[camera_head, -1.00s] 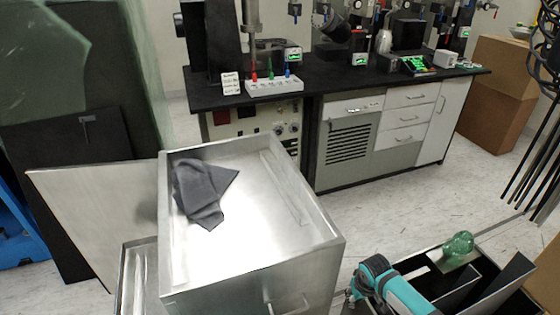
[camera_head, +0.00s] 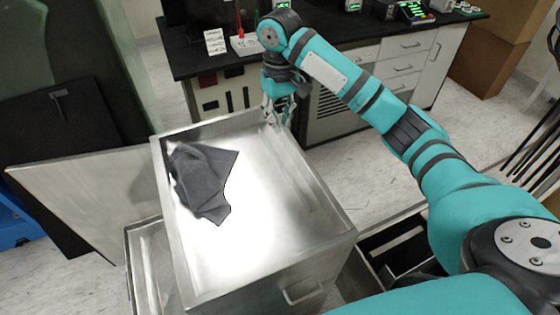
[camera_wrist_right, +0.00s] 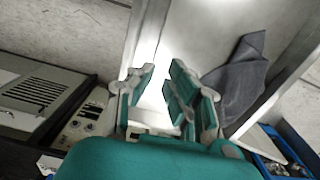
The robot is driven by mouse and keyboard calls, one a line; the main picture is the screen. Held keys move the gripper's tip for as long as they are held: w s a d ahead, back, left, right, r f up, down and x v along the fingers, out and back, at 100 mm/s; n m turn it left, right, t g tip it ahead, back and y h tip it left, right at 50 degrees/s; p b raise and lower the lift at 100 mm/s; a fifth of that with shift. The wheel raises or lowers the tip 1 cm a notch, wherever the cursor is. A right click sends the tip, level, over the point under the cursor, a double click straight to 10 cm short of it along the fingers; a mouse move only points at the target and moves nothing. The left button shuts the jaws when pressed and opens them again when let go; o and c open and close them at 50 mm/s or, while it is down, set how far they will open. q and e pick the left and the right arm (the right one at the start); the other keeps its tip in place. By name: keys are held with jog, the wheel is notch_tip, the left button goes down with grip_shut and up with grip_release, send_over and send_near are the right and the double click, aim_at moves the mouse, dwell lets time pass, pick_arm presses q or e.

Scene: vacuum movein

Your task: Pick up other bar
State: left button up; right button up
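A thin silvery bar (camera_head: 293,178) lies along the right inner side of the metal tray top (camera_head: 255,215) in the head view. It is pale against the shiny metal and hard to make out. My right gripper (camera_head: 276,112) hangs pointing down at the tray's far right corner, near the bar's far end. In the wrist view its fingers (camera_wrist_right: 160,95) are apart with nothing visible between them, and bright metal shows beyond. I cannot tell whether the fingertips touch the tray. My left gripper is out of view.
A crumpled dark grey cloth (camera_head: 202,180) lies on the tray's left part. A black-topped bench (camera_head: 200,60) with instruments stands behind my right gripper. An open metal door (camera_head: 90,190) is at the left. A dark bin (camera_head: 400,255) sits below my right arm.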

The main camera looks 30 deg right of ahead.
jog(key=p, duration=0.1)
send_near(281, 162)
jog(key=f, duration=0.5)
jog(key=shift+w, duration=0.2)
jog(key=shift+d+f+p, duration=0.1)
jog(key=shift+f+p, duration=0.55)
jog(key=shift+f, duration=2.1)
grip_shut()
